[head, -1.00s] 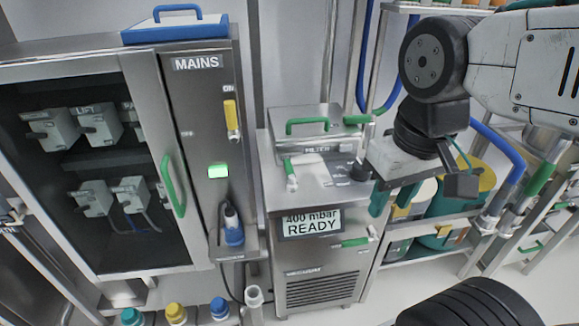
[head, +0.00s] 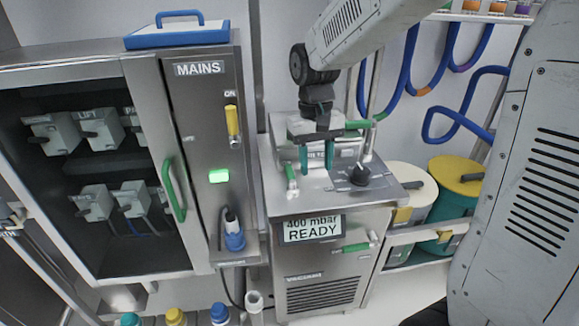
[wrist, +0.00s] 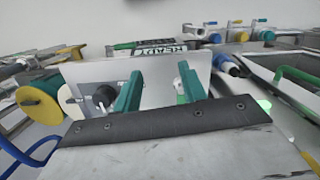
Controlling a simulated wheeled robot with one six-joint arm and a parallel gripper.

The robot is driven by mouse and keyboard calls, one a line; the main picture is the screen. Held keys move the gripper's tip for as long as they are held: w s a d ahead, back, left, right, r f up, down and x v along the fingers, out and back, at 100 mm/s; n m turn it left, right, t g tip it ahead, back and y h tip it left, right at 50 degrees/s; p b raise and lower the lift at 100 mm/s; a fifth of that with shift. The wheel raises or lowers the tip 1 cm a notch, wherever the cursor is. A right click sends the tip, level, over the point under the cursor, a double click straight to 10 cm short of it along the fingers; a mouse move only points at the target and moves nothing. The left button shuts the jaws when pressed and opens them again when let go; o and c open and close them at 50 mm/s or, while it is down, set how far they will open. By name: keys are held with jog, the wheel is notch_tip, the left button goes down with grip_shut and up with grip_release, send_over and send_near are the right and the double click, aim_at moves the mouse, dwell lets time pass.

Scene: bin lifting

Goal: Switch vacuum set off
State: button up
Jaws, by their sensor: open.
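The vacuum set (head: 325,262) is a steel cabinet in the middle of the head view. Its front display (head: 312,228) reads "400 mbar READY" and shows upside down in the wrist view (wrist: 162,49). A black rotary knob (head: 359,175) sits on the right of its top; the wrist view shows it left of my fingers (wrist: 104,95). A green-handled valve (head: 291,179) stands at the top's left edge. My gripper (head: 316,168) is open and empty, its green fingers pointing down above the top, between valve and knob.
The MAINS cabinet (head: 199,120) stands to the left, with a yellow switch (head: 232,121) and lit green lamp (head: 219,176). Drums with a yellow lid (head: 456,170) and a cream lid (head: 399,178) stand right on a shelf. Blue hoses (head: 455,112) hang behind.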

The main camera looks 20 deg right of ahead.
send_over(290, 169)
jog(key=s, duration=0.4)
jog(key=shift+m, duration=0.3)
notch_tip(290, 169, down, 5)
jog(key=shift+r, duration=0.2)
jog(key=shift+m+t, duration=0.3)
jog(key=shift+t, duration=0.5)
jog(key=w, duration=0.2)
jog(key=w+r, duration=0.1)
jog(key=w, duration=0.1)
jog(key=shift+a, duration=0.1)
notch_tip(290, 169, down, 8)
jog(key=shift+r, duration=0.2)
jog(key=shift+c, duration=0.3)
grip_shut()
